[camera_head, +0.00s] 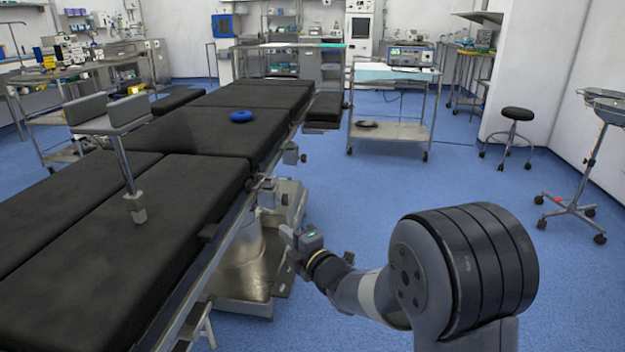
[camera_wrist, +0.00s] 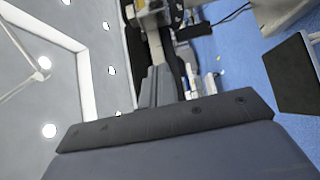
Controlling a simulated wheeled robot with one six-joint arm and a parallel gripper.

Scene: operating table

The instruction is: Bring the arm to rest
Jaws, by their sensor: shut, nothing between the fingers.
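My gripper (camera_head: 288,240) is at the end of my arm, right of the operating table (camera_head: 200,195) in the head view. My arm reaches left from the lower right, low beside the table's edge and pedestal. The gripper is shut and holds nothing. In the wrist view the fingers of my gripper (camera_wrist: 160,75) show close together beyond a broad dark block at the bottom. Whether the gripper touches the table's side parts cannot be told.

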